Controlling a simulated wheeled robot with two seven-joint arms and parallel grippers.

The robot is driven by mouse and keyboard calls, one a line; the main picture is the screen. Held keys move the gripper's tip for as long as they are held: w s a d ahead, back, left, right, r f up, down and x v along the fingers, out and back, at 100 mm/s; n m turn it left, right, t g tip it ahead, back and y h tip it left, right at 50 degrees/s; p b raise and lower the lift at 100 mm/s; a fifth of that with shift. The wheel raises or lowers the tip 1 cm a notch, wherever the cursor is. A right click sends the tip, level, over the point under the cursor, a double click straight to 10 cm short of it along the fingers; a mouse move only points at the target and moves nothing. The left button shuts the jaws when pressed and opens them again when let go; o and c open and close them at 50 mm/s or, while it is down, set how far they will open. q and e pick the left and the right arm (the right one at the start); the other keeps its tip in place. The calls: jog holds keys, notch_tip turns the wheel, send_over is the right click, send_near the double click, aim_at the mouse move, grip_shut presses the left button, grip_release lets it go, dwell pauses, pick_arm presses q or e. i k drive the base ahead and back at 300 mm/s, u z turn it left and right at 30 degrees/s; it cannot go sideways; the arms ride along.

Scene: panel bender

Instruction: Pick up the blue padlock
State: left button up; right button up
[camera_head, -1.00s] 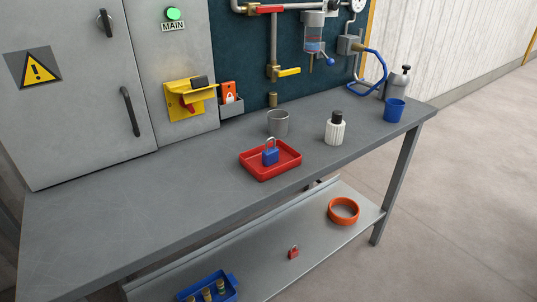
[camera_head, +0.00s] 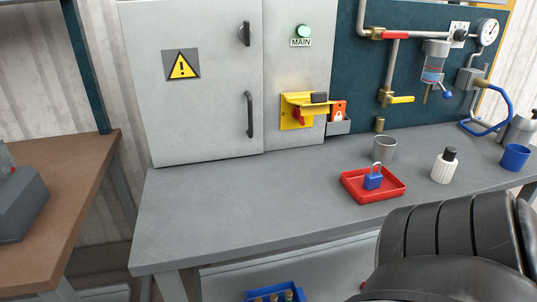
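The blue padlock (camera_head: 373,182) stands upright with its silver shackle on top. It sits in a shallow red tray (camera_head: 351,194) on the grey workbench. A black ribbed part of my own arm fills the lower right of the view, in front of the bench. Neither of my grippers shows in the view.
A grey cup (camera_head: 384,149) stands just behind the tray. A white bottle with a black cap (camera_head: 444,166) and a blue cup (camera_head: 514,157) are to the right. The left part of the grey bench (camera_head: 230,205) is clear. A brown table (camera_head: 62,180) stands at left.

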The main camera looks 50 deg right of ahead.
aim_at(371, 180)
jog(key=u, duration=0.75)
jog(key=k, duration=1.25)
jog(key=z, duration=1.3)
